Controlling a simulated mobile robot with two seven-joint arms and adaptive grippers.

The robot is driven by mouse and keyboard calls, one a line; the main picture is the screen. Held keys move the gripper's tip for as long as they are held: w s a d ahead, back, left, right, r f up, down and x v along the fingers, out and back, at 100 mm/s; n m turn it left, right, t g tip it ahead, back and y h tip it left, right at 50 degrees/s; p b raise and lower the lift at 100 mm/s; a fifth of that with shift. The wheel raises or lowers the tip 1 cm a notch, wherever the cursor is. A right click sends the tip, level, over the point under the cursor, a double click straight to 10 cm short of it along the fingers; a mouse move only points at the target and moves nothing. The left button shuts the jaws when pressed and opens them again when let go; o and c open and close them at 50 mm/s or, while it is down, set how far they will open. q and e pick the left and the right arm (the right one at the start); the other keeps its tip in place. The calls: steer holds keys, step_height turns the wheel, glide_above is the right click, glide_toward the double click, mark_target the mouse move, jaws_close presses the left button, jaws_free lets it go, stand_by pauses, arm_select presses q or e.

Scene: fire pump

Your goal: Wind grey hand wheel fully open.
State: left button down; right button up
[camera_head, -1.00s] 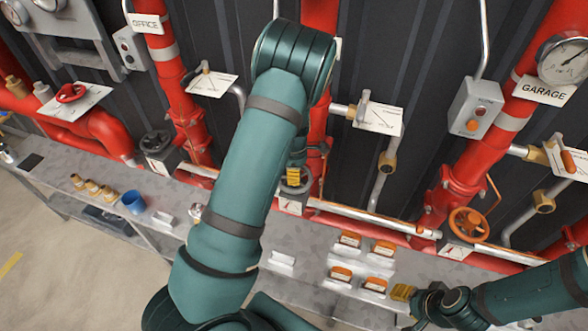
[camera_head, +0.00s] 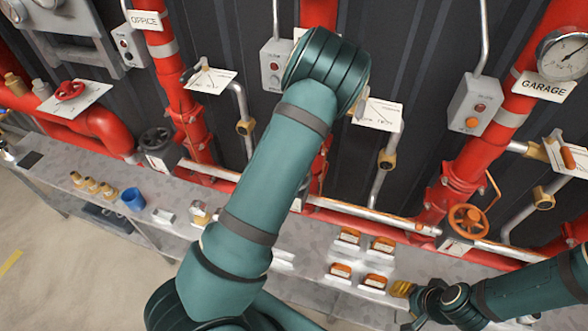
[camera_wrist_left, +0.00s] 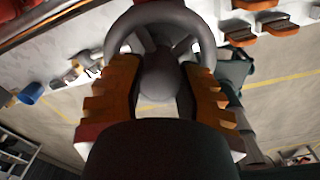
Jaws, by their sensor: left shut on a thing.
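The grey hand wheel (camera_wrist_left: 160,22) shows in the left wrist view, with its round hub and spokes facing the camera. My left gripper (camera_wrist_left: 160,72) is shut on the wheel, with one orange finger on each side of the hub, at the rim. In the head view my left arm hides this gripper and the wheel. My right gripper (camera_head: 402,289) is low at the right of the head view, over the bench, apart from the wheel. Its fingers are too small to judge their opening.
A black wheel (camera_head: 157,140), a red wheel (camera_head: 70,90) and an orange wheel (camera_head: 470,218) sit on other pipes. The bench (camera_head: 300,262) carries orange-topped blocks (camera_head: 341,271) and a blue cup (camera_head: 133,199). Red pipes (camera_head: 460,150) and a grey control box (camera_head: 475,105) stand behind.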

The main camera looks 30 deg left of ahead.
arm_select(q)
steer(key=shift+w+a+r, duration=0.1)
steer(key=shift+w+a, duration=0.05)
steer(key=shift+w, duration=0.05)
steer(key=n, duration=0.5)
steer(key=c, duration=0.6)
jaws_free()
steer(key=shift+o, duration=0.2)
steer(key=shift+r, duration=0.1)
steer(key=shift+s+r, duration=0.1)
steer(key=shift+r, duration=3.15)
